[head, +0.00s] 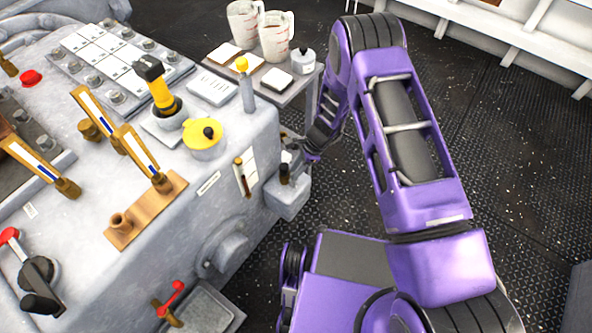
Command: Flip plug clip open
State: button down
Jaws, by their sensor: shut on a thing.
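My gripper (292,148) is at the right side of the grey console, just above a small grey box fixed to its side wall (288,198). The fingers are small here and partly hidden by my purple wrist. They are shut on a small grey part at the console's side, which seems to be the plug clip. The clip's shape and its angle cannot be made out. A short black-tipped handle (284,173) stands on the grey box, just below and left of the fingers.
A brown-and-black lever (241,177) and a yellow-capped grey post (245,85) are left of my gripper. A side table with measuring jugs (277,37) and a white bottle (303,61) stands behind. The dark deck floor (335,195) is clear to the right.

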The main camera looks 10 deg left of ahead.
dwell(0.3)
jog(key=c, duration=0.7)
grip_release()
jog(key=shift+c, duration=0.2)
jog(key=m+t, duration=0.1)
jog(key=m, duration=0.1)
jog(key=m+t, duration=0.1)
jog(key=m, duration=0.2)
jog(key=shift+s+f, duration=0.1)
jog(key=shift+s, duration=0.1)
jog(key=p+v, duration=0.5)
jog(key=v, duration=1.3)
jog(key=w+d+r+n+t+h, duration=0.2)
jog(key=w+d+r+n+t, duration=0.1)
jog(key=w+r, duration=0.3)
jog(key=w+d+r+n+t+h, duration=0.1)
jog(key=w+d+r+n+t, duration=0.2)
jog(key=r, duration=0.7)
jog(key=w+d+n, duration=0.1)
jog(key=w+d, duration=0.1)
jog(key=w, duration=0.1)
jog(key=shift+w+r+n+h, duration=0.2)
jog(key=shift+w+n+h, duration=0.15)
jog(key=shift+n+h, duration=0.05)
